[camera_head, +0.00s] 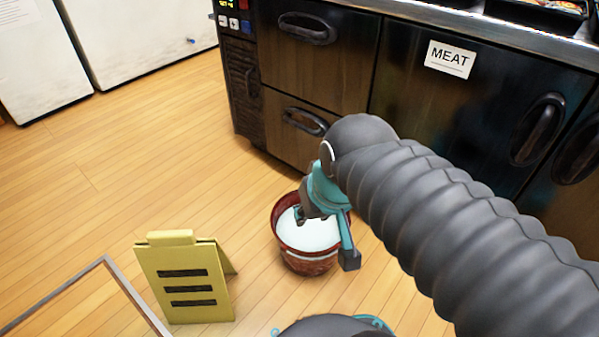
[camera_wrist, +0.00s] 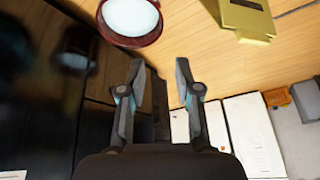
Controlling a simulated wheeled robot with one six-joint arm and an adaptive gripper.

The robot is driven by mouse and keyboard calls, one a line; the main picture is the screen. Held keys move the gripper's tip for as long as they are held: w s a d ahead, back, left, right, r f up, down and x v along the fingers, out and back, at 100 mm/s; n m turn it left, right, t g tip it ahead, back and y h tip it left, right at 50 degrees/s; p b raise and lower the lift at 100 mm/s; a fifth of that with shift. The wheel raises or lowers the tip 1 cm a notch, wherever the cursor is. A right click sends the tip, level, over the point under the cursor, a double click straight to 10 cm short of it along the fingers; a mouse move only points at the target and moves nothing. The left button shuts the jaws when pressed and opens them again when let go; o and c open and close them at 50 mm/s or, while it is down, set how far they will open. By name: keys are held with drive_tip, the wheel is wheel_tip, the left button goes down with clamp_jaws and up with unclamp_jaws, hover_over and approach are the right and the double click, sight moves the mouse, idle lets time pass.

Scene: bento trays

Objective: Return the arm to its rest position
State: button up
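My arm reaches in from the right in the head view, with its dark ribbed sleeve across the front of the cabinet. My gripper (camera_wrist: 159,82) is open in the wrist view, with its two fingers well apart and nothing between them. In the head view my gripper (camera_head: 325,236) hangs in front of and above a dark red bucket (camera_head: 308,262) with a white inside, and hides part of it. The bucket (camera_wrist: 131,42) also shows in the wrist view, beyond the left fingertip.
A yellow folding floor sign (camera_head: 184,280) stands left of the bucket. A dark cabinet (camera_head: 440,100) with handles and a MEAT label (camera_head: 450,59) stands behind my arm. A grey floor frame (camera_head: 105,262) lies at lower left. White units (camera_head: 38,60) stand at the back left. Wooden floor between is clear.

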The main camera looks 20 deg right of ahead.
drive_tip(key=shift+s+d+r+t, duration=0.25)
drive_tip(key=shift+d+r+t, duration=0.15)
drive_tip(key=shift+r, duration=0.2)
wheel_tip(320, 180, up, 5)
drive_tip(key=p, duration=0.5)
idle(0.4)
